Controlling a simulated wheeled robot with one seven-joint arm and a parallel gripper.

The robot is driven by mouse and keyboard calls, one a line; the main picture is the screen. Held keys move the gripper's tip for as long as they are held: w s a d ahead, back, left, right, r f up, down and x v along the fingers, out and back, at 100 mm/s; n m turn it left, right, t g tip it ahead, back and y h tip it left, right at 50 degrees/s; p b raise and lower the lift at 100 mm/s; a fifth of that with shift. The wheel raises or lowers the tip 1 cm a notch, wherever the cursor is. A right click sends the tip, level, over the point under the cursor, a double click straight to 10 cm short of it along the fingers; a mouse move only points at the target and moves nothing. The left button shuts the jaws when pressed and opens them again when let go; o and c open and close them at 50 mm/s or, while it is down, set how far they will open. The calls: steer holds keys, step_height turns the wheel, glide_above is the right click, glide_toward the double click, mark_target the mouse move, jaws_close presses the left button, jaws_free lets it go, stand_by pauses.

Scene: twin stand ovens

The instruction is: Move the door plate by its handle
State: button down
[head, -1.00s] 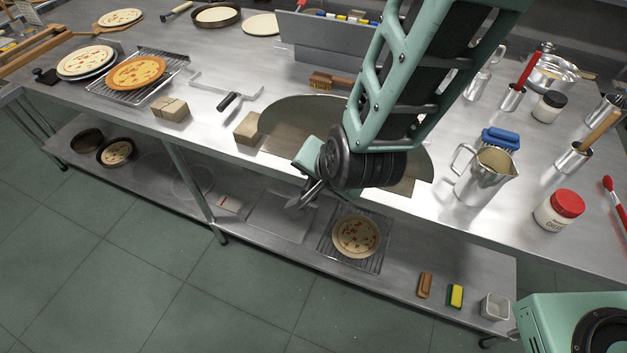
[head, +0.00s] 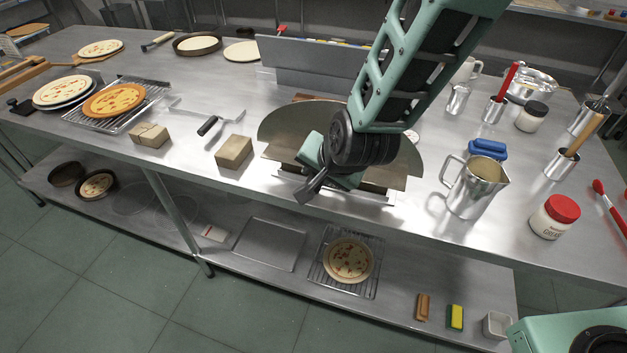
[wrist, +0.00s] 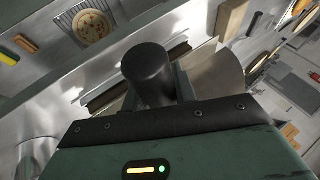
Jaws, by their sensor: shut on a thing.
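The door plate (head: 285,122) is a grey metal sheet with a rounded top edge. In the head view it stands over the worktop near its front edge, partly hidden behind my arm. My gripper (head: 312,190) is at its front side, low and near the middle, shut on its handle. The handle is hidden by the gripper in the head view. In the wrist view a black rounded cylinder (wrist: 150,75) stands in front of the gripper housing, and part of the plate (wrist: 222,75) shows behind it. The fingertips are not clear there.
A low metal rail (head: 378,196) lies under the plate. A wooden block (head: 234,151) is left of it; a steel pitcher (head: 474,188) and a red-lidded jar (head: 555,216) are right. A grey upright panel (head: 310,68) stands behind. A pizza (head: 348,260) is on the lower shelf.

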steer(key=shift+w+d+f+b, duration=0.3)
steer(key=shift+w+f+b, duration=0.3)
steer(key=shift+w, duration=0.2)
steer(key=shift+w+d+f+b, duration=0.3)
steer(key=shift+w+f+b, duration=0.25)
steer(key=shift+w, duration=0.25)
steer(key=shift+f, duration=0.3)
steer(key=c, duration=1)
jaws_free()
steer(key=shift+c, duration=0.2)
steer(key=p+v, duration=0.4)
steer(key=v, duration=1.3)
steer(key=shift+s+r, duration=0.2)
